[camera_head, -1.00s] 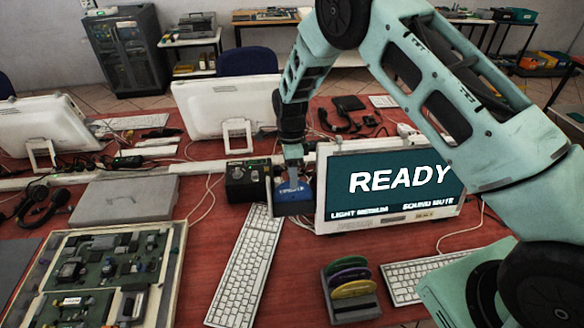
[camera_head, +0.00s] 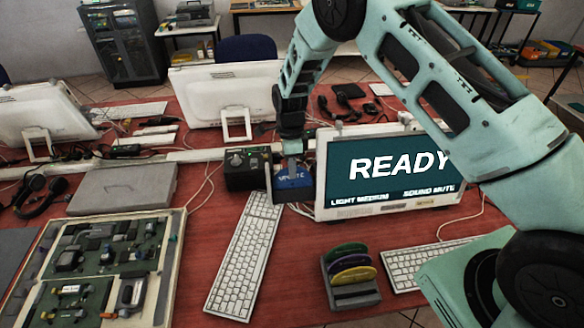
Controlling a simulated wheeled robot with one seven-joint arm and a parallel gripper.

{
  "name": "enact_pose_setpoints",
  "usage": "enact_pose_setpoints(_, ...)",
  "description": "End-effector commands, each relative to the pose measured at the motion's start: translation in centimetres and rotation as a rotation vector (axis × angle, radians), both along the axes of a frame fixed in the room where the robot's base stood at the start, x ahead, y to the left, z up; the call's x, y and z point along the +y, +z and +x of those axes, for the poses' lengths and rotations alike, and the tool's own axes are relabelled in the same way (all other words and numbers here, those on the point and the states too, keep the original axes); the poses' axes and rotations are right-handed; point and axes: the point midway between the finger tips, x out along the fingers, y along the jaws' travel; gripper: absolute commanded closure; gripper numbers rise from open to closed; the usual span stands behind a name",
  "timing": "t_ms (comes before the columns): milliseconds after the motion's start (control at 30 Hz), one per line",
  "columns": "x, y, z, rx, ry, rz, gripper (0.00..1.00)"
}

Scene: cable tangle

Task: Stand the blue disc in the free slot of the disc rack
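A blue piece with pale lettering (camera_head: 293,181) shows on a dark box-shaped holder left of the READY monitor. I cannot tell whether it is a separate disc. My gripper (camera_head: 291,170) points down at it, in contact or nearly so; the fingertips are too small to show a grip. The grey disc rack (camera_head: 358,299) stands on the table in front of the monitor. It holds a green disc (camera_head: 347,249) at the back, a purple disc (camera_head: 349,261) in the middle and a yellow disc (camera_head: 353,273) in front, all upright.
The READY monitor (camera_head: 385,170) stands right beside my gripper. A black box with knobs (camera_head: 247,168) is to its left. A white keyboard (camera_head: 244,255) lies left of the rack and another keyboard (camera_head: 420,262) lies right. Red table between the left keyboard and the rack is clear.

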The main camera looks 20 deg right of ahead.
Motion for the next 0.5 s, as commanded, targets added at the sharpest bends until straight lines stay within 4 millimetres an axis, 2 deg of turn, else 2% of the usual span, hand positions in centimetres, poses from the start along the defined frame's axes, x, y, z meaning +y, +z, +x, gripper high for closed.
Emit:
enact_pose_setpoints(167, 0.0, 0.5, 0.1, -0.001, 0.000, 0.000, 1.00)
enact_pose_setpoints(500, -0.1, 2.7, 0.6, 0.000, 0.001, 0.001, 1.00)
